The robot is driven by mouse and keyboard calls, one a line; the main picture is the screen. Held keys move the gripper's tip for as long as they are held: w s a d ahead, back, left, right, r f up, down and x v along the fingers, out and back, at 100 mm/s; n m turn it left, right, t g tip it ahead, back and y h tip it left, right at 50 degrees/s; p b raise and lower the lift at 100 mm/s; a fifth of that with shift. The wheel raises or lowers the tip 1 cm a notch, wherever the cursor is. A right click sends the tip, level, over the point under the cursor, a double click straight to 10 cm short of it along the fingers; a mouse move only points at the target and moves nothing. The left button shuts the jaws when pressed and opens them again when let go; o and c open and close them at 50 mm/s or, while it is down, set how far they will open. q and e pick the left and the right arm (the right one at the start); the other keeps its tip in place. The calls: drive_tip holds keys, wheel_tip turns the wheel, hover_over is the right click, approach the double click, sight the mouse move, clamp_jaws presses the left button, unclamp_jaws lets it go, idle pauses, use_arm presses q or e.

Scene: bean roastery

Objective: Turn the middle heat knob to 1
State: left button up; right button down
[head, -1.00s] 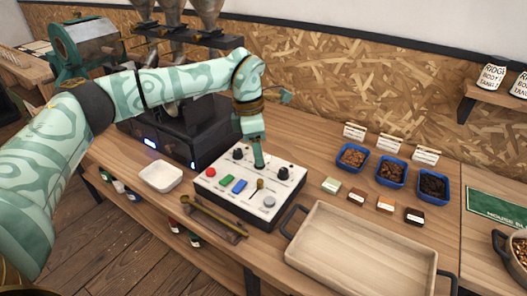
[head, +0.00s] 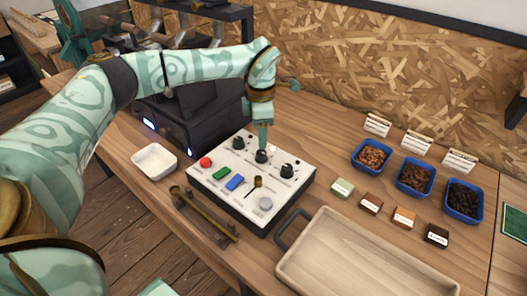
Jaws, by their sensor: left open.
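The white control box (head: 222,184) stands on the wooden counter, with three black heat knobs in a row along its back. The middle knob (head: 261,157) is in plain view, and the left knob (head: 238,143) and right knob (head: 287,170) flank it. My left gripper (head: 263,146) points down just above and behind the middle knob. Its jaws are open, though the fingers look narrow here. I cannot tell whether they touch the knob. The knob's pointer and scale numbers are too small to read. My right gripper is out of view.
The panel also has a red button (head: 206,162), a green switch (head: 221,174), a blue switch (head: 235,183), a small lever (head: 254,187) and a grey button (head: 265,204). A wooden tray (head: 350,262) lies front right. A white bowl (head: 154,161) stands left. The dark roaster (head: 190,125) is behind.

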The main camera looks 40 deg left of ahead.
sight(261, 152)
use_arm(q)
wheel_tip(261, 152, down, 6)
drive_tip(key=shift+f+b, duration=0.25)
drive_tip(key=shift+b, duration=0.55)
drive_tip(key=shift+r, duration=0.1)
drive_tip(key=c, duration=1)
